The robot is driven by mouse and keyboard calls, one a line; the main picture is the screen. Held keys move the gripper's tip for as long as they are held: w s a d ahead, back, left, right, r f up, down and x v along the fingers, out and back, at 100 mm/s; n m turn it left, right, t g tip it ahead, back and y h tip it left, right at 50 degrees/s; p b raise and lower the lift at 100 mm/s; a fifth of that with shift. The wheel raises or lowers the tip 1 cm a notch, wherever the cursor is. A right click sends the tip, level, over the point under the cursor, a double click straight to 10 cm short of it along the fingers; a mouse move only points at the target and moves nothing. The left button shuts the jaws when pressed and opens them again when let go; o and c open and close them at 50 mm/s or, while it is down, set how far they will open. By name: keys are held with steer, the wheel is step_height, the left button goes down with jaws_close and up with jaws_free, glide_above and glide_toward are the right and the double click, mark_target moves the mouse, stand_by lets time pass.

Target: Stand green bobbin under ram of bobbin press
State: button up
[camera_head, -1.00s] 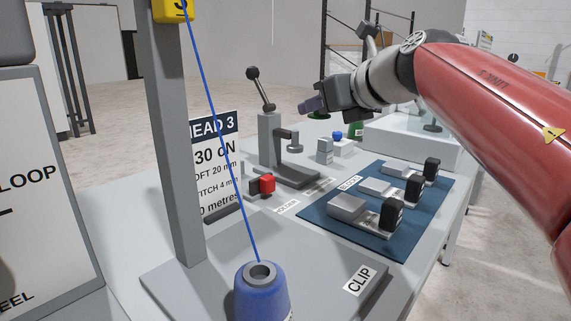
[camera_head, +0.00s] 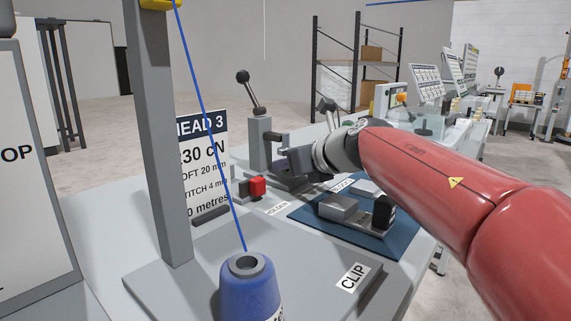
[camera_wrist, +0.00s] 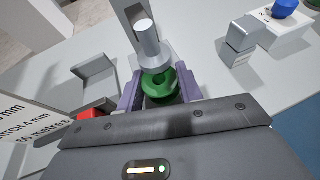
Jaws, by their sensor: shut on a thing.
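The green bobbin (camera_wrist: 160,88) sits between the purple fingers of my gripper (camera_wrist: 160,88) in the wrist view. My gripper is shut on it. The grey ram (camera_wrist: 150,48) of the bobbin press overlaps the bobbin's top edge in that view; whether they touch I cannot tell. In the head view the bobbin press (camera_head: 260,145) stands beyond the sign, its black-knobbed lever raised. My gripper (camera_head: 285,170) is low at the press, over its base. The bobbin is hidden there.
A red block on a grey fixture (camera_head: 257,186) is left of my gripper. A blue thread cone (camera_head: 248,290) stands in front. A blue mat (camera_head: 298,214) with metal blocks lies to the right. The wrist view shows a grey block (camera_wrist: 241,33) and a blue knob (camera_wrist: 285,8).

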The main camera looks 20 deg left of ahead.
steer(key=x, duration=0.2)
steer(key=shift+w+a, duration=0.25)
steer(key=shift+a, duration=0.05)
steer(key=shift+d+f, duration=0.1)
steer(key=shift+f, duration=0.15)
steer(key=shift+s+f, duration=0.1)
steer(key=shift+f, duration=0.05)
steer(key=o, duration=1)
steer(key=shift+o, duration=0.2)
